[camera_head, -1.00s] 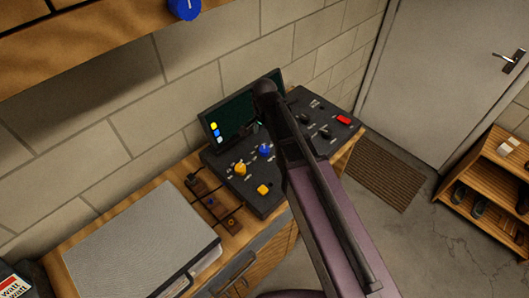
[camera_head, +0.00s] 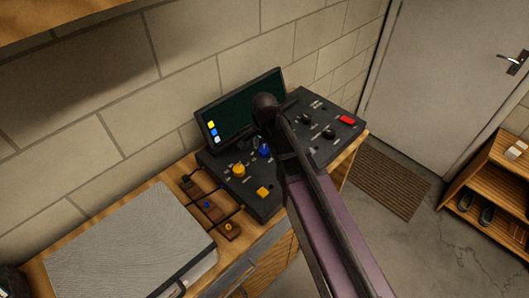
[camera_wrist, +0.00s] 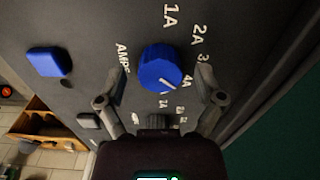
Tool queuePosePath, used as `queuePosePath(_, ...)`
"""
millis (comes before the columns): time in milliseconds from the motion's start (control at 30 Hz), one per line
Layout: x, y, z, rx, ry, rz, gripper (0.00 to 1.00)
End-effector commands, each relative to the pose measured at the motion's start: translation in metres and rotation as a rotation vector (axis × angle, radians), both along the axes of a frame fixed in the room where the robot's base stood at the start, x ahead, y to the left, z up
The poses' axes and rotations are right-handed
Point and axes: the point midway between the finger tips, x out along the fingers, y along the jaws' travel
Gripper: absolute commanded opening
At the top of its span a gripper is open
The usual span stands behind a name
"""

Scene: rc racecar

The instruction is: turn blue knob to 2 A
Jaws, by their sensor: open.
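The blue knob (camera_head: 264,151) is on the dark sloped control panel (camera_head: 240,188), just left of my arm in the head view. In the wrist view the blue knob (camera_wrist: 158,66) is large and central. Its white pointer line is at its lower right, towards the 4A mark. The 2A mark (camera_wrist: 199,34) is above and right of the knob, with 1A above it and AMPS to its left. My gripper (camera_wrist: 161,82) is open, one finger on each side of the knob. Contact cannot be made out. In the head view my arm hides the gripper.
A yellow knob (camera_head: 238,170), a yellow button (camera_head: 262,193), black knobs (camera_head: 329,134) and a red switch (camera_head: 347,119) share the panel. A screen (camera_head: 235,112) stands behind it. A blue button (camera_wrist: 48,61) shows at left in the wrist view. A grey box (camera_head: 130,240) is left.

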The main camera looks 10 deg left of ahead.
Motion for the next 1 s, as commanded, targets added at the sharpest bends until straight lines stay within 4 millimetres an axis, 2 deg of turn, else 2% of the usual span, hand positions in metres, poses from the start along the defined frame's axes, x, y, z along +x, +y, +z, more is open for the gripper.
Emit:
queuePosePath(467, -0.0001, -0.0001, -0.0039, 0.0, 0.0, 0.0, 0.87)
queuePosePath(733, -0.0001, -0.0001, -0.004, 0.0, 0.0, 0.0, 0.06)
queuePosePath(1000, -0.0001, -0.0002, -0.0041, -0.001, 0.001, 0.008, 0.05)
